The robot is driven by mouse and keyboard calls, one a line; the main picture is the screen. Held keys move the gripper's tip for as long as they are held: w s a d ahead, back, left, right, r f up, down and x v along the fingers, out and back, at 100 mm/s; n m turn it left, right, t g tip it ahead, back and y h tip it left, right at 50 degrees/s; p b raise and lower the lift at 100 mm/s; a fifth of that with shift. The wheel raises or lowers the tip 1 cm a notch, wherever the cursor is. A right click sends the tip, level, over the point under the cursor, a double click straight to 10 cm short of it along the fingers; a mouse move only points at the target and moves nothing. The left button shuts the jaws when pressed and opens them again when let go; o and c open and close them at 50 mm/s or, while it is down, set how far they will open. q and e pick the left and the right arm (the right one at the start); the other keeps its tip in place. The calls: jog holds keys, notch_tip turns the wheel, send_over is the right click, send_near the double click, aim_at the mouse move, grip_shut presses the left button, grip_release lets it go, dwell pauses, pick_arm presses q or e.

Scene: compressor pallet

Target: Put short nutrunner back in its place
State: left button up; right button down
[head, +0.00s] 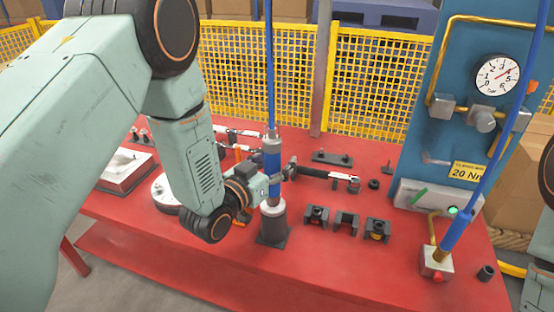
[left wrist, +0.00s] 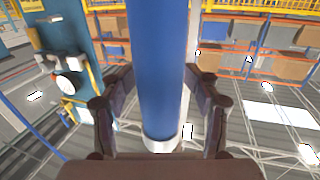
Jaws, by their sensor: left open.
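The short nutrunner (head: 272,153) is an upright blue and silver tool on a blue hose. Its lower end is at a grey cylindrical holder (head: 273,222) on a dark base; I cannot tell how deep it sits. My left gripper (head: 274,180) is at the nutrunner's lower part, just above the holder. In the left wrist view the blue body (left wrist: 160,70) stands between the two fingers (left wrist: 160,100), which are open on either side of it. My right gripper is not in view.
The red table (head: 330,265) holds black blocks (head: 346,222) right of the holder and a long tool (head: 328,174) behind it. A blue panel with a gauge (head: 497,75) stands right, with a hose fitting (head: 437,262). A white tray (head: 125,171) is left.

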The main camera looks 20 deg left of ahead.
pick_arm(q)
jog(key=shift+f, duration=0.15)
jog(key=v, duration=1.2)
jog(key=s+f+n+g+y+b, duration=0.1)
jog(key=s+f+g, duration=0.2)
jog(key=f, duration=0.4)
jog(key=s+a+f+n+g+y+b, duration=0.1)
jog(key=s+f+g, duration=0.25)
jog(key=f, duration=0.25)
jog(key=s+f+n+g+y+b, duration=0.1)
jog(key=s+f+g, duration=0.2)
jog(key=f, duration=0.4)
jog(key=s+a+f+n+g+y+b, duration=0.1)
jog(key=s+f+g+b, duration=0.6)
jog(key=s+f, duration=0.8)
jog(key=s+y, duration=0.1)
jog(key=s, duration=0.3)
jog(key=shift+s+a+f, duration=0.2)
jog(key=shift+a+f, duration=0.05)
jog(key=shift+a, duration=0.1)
